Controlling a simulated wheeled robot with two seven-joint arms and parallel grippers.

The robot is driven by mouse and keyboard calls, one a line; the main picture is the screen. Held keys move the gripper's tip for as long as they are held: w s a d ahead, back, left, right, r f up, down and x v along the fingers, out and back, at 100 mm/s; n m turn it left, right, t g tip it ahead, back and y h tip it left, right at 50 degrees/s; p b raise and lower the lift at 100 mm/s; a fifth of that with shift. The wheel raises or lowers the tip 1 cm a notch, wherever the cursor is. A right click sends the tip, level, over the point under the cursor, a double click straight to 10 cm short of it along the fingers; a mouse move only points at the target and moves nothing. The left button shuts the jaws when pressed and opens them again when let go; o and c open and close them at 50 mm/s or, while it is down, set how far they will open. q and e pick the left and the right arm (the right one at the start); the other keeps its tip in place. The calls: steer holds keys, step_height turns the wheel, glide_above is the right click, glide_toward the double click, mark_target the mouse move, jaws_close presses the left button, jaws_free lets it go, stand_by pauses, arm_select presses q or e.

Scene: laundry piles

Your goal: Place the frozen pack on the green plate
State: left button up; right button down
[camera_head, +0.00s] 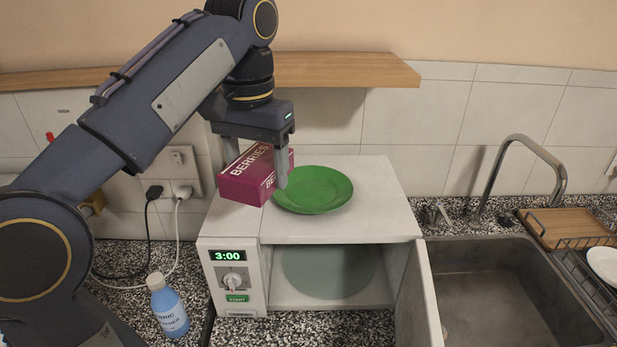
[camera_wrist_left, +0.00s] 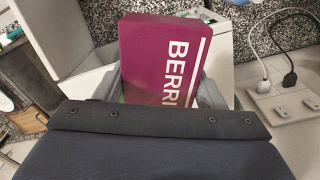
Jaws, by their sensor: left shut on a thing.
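The frozen pack (camera_head: 250,182) is a dark magenta box with "BERRIES" on it in white. My left gripper (camera_head: 256,171) is shut on it, with a finger on each side. The pack is at the left edge of the green plate (camera_head: 322,189) in the head view and covers a little of its rim. I cannot tell whether it touches anything below. The plate lies flat and empty on top of the white microwave (camera_head: 382,208). In the left wrist view the pack (camera_wrist_left: 165,55) fills the space between the fingers. My right gripper is not in view.
The microwave door (camera_head: 418,295) stands open toward the sink (camera_head: 505,290) at the right. A blue bottle (camera_head: 168,308) stands at the left on the speckled counter. A wooden shelf (camera_head: 345,70) runs along the wall above. Cables hang from a wall socket (camera_head: 182,170) behind my left arm.

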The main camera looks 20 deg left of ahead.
arm_select(q)
steer(key=w+f+p, duration=0.2)
steer(key=w+f, duration=0.1)
steer(key=w, duration=0.5)
steer(key=p, duration=0.1)
glide_above(299, 205)
step_height(299, 205, down, 6)
steer(key=shift+a+f, duration=0.1)
steer(key=shift+a, duration=0.05)
step_height(299, 205, down, 3)
steer(key=shift+w+f+p, duration=0.1)
steer(key=shift+w+p, duration=0.05)
steer(key=shift+p, duration=0.35)
steer(key=shift+f, duration=0.15)
steer(key=shift+f, duration=0.45)
steer(key=o, duration=1.3)
